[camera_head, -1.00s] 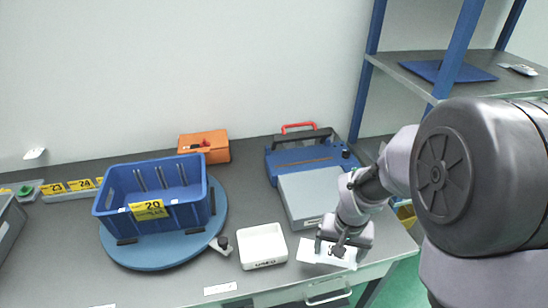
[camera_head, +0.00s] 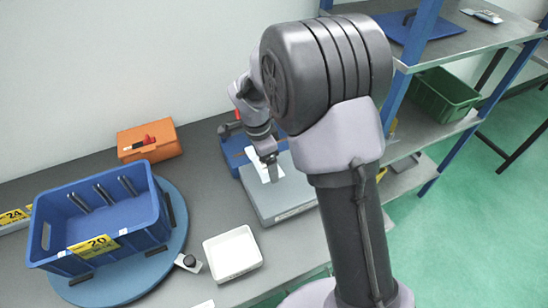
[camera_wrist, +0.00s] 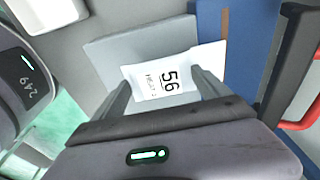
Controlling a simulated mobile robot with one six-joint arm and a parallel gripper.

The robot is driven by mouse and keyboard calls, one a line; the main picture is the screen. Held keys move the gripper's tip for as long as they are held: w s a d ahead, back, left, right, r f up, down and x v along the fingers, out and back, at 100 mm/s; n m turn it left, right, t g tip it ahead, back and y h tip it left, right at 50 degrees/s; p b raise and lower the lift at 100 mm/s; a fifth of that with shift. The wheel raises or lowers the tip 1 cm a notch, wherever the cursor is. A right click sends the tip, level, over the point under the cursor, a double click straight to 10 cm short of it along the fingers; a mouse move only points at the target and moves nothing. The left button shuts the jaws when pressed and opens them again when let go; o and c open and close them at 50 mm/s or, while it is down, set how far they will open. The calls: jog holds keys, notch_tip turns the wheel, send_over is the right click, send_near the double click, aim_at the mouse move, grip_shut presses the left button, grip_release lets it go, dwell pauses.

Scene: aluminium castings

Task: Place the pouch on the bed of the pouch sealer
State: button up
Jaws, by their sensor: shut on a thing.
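The pouch (camera_wrist: 165,78) is white and flat, with "56" printed on it. It lies between the two fingers of my gripper (camera_wrist: 162,92), which is shut on it. In the head view, my gripper (camera_head: 271,174) and the pouch (camera_head: 262,166) are over the back part of a flat grey block (camera_head: 278,203), near the blue pouch sealer (camera_head: 235,150). My arm hides much of the sealer. In the wrist view, the sealer's blue body (camera_wrist: 252,45) is right of the pouch, and the grey block (camera_wrist: 120,46) is behind it. I cannot tell whether the pouch touches the block.
A white tray (camera_head: 232,272) stands left of the grey block. A blue bin (camera_head: 142,231) labelled 20 sits on a round blue turntable (camera_head: 172,258) at the left. An orange box (camera_head: 150,153) is at the back. Shelves (camera_head: 455,40) rise at the right.

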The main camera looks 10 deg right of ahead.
jog(key=w+d, duration=0.3)
jog(key=shift+f, duration=0.2)
jog(key=f, duration=0.1)
jog(key=f+b, duration=0.1)
jog(key=f, duration=0.1)
jog(key=shift+w+d+f+b, duration=0.3)
jog(key=shift+d+f+b, duration=0.05)
jog(key=shift+f+b, duration=0.05)
jog(key=shift+r, duration=0.15)
